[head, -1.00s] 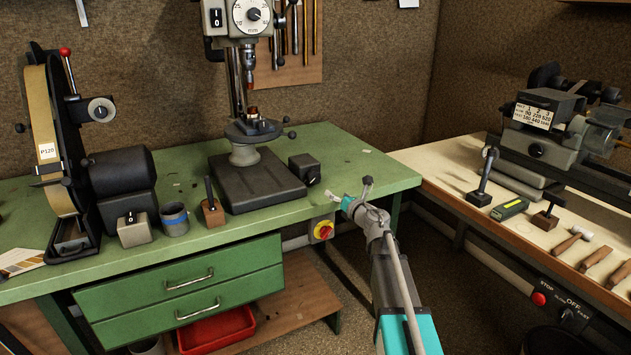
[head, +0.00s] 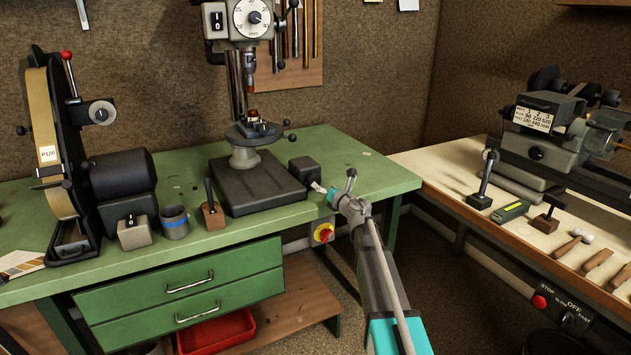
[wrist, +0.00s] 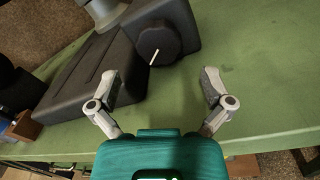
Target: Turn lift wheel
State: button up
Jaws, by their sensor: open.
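A black round wheel (wrist: 158,42) with a white mark on its face sits on the front of a dark box in the wrist view. I take it for the lift wheel. In the head view the dark box (head: 305,169) stands on the green bench, beside the drill press base, and the wheel's face is hard to make out. My gripper (wrist: 160,80) is open and empty, with its two fingers spread either side of and short of the wheel. In the head view my gripper (head: 322,190) is at the bench's front edge, just in front of the box.
The drill press base (head: 252,182) stands left of the box. A red and yellow switch (head: 324,233) is on the bench front below my gripper. The green bench top (head: 375,175) is mostly clear to the right. A lathe bench (head: 465,185) stands further right.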

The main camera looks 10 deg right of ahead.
aim_at(316, 181)
jog(key=shift+x, duration=3.05)
jog(key=c, duration=1)
jog(key=shift+c, duration=0.2)
jog(key=shift+m, duration=0.4)
jog(key=m, duration=0.2)
jog(key=shift+m, duration=0.3)
jog(key=m+b, duration=0.1)
jog(key=m, duration=0.2)
jog(key=shift+m+t, duration=0.3)
jog(key=m, duration=0.7)
jog(key=shift+f+t+h, duration=0.1)
jog(key=shift+t+h, duration=0.2)
jog(key=shift+m, duration=0.3)
